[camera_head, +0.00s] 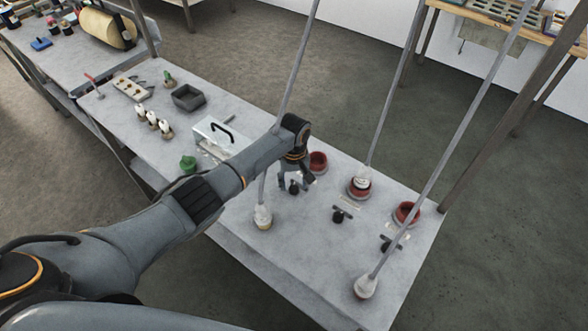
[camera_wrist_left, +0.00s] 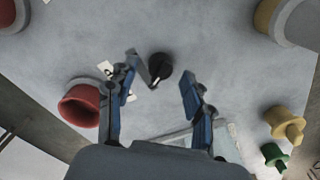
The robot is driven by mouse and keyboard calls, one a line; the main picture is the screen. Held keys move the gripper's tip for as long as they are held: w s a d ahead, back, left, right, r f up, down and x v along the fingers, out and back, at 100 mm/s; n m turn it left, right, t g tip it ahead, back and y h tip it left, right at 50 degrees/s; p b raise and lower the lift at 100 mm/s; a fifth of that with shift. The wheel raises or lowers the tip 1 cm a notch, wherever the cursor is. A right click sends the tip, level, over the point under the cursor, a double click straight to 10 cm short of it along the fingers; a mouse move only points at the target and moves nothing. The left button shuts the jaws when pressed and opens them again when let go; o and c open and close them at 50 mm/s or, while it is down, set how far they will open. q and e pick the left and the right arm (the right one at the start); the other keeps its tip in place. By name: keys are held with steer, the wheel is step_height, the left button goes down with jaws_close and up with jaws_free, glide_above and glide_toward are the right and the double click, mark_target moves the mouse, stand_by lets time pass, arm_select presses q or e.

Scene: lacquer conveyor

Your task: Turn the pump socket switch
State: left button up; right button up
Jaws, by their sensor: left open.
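My left gripper (camera_head: 296,180) is open and points down over the table at a small black switch (camera_head: 293,187). In the left wrist view, the left gripper (camera_wrist_left: 160,76) has its two blue fingers spread apart. The black switch (camera_wrist_left: 161,66) shows between and slightly beyond the fingertips, with a dark bar and a small white mark beside it, close to the left finger. I cannot tell whether that finger touches it. No label naming the pump socket can be read. My right gripper is not in view.
Two more black switches (camera_head: 338,215) (camera_head: 386,243) stand to the right, near red round sockets (camera_head: 318,162) (camera_head: 407,213). Tall thin grey rods rise from the table (camera_head: 290,262). A white case (camera_head: 214,135) and a dark tray (camera_head: 187,97) lie farther left.

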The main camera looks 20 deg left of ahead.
mark_target(294, 185)
arm_select(q)
step_height(294, 185, up, 11)
steer(key=shift+f, duration=0.15)
stand_by(0.5)
